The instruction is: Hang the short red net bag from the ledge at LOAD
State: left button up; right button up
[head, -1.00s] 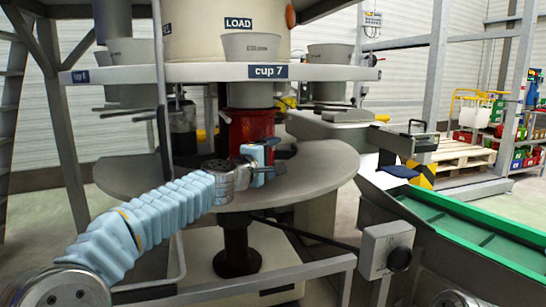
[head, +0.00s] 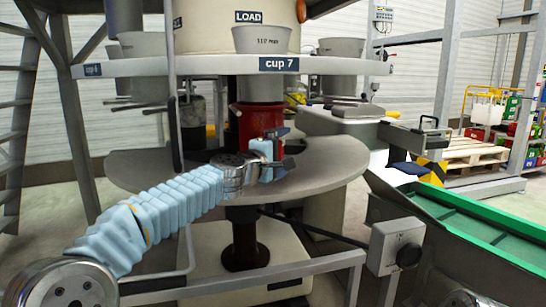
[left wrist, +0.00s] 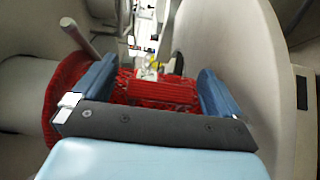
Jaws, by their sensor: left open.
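A red net bag (head: 247,118) is beneath the cup 7 position, below the LOAD sign (head: 249,17). It sits around or against the tube under the pale ring ledge (head: 215,66); I cannot tell which. Its lower end is partly hidden by my gripper. My left gripper (head: 283,150) is open in front of the bag, just above the round table. In the left wrist view, the two blue fingers of the left gripper (left wrist: 155,92) stand apart, with red netting (left wrist: 163,92) showing between and beyond them. Contact cannot be made out. My right gripper is not seen.
A grey cup (head: 259,41) stands on the ledge above the bag. The round grey table (head: 325,165) spreads below. A thin upright bar (head: 174,120) stands left of the bag. A grey switch box (head: 395,246) and green-edged conveyor (head: 480,220) are at the right.

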pick_arm(q)
jog(key=b+v, duration=0.4)
jog(key=v, duration=0.9)
jog(key=shift+s, duration=0.15)
